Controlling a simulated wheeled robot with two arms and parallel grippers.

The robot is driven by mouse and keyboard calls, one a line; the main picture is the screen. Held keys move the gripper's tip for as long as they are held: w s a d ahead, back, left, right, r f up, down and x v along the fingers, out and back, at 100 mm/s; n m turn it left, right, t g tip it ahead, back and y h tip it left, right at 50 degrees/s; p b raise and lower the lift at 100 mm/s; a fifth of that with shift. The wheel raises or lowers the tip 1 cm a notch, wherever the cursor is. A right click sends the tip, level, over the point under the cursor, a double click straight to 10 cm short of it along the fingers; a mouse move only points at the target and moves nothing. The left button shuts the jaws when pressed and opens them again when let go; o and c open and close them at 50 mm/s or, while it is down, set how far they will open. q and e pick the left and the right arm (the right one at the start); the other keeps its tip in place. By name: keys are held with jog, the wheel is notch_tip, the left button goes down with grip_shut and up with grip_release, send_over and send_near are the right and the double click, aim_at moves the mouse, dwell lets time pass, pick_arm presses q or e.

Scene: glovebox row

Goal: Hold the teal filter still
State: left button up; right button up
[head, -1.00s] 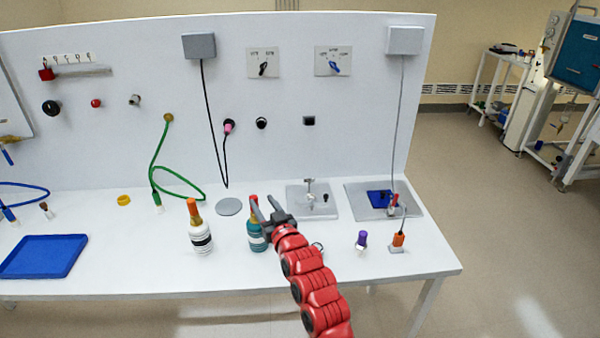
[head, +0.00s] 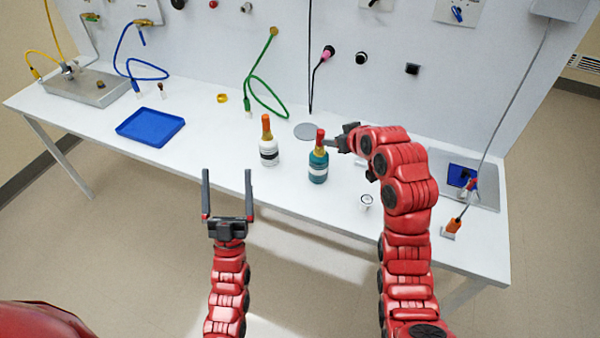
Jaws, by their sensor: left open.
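The teal filter (head: 318,168) looks like a teal bottle with a white band, a yellow-orange neck and a red cap. It stands upright on the white bench in the head view. My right gripper (head: 331,143) is at its neck, coming from the right; I cannot tell whether its fingers touch the neck or are closed on it. My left gripper (head: 228,192) is open and empty, fingers wide apart and pointing toward the bench. It is in front of the bench's near edge, to the left of and nearer than the teal filter.
A white bottle (head: 269,150) with an orange top stands just left of the teal filter. A grey disc (head: 305,131) lies behind them. A green hose (head: 262,100) hangs to the bench. A blue tray (head: 150,128) lies further left. An orange-topped plug (head: 452,227) is at right.

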pick_arm(q)
jog(key=w+f+g+h, duration=0.2)
jog(key=w+f+g, duration=0.25)
jog(key=w, duration=0.65)
jog(key=m+g+h, duration=0.6)
jog(key=m+g, duration=0.1)
jog(key=g, duration=0.5)
send_near(323, 158)
notch_tip(323, 158, down, 3)
jog(key=s+a, duration=0.1)
jog(key=a, duration=0.2)
jog(key=shift+t, duration=0.25)
jog(key=x, duration=1.5)
jog(key=shift+w+d+r, duration=0.2)
jog(key=shift+d, duration=0.1)
jog(key=shift+w+d+f, duration=0.2)
jog(key=shift+w+f, duration=0.1)
jog(key=shift+w, duration=0.05)
jog(key=c, duration=1.5)
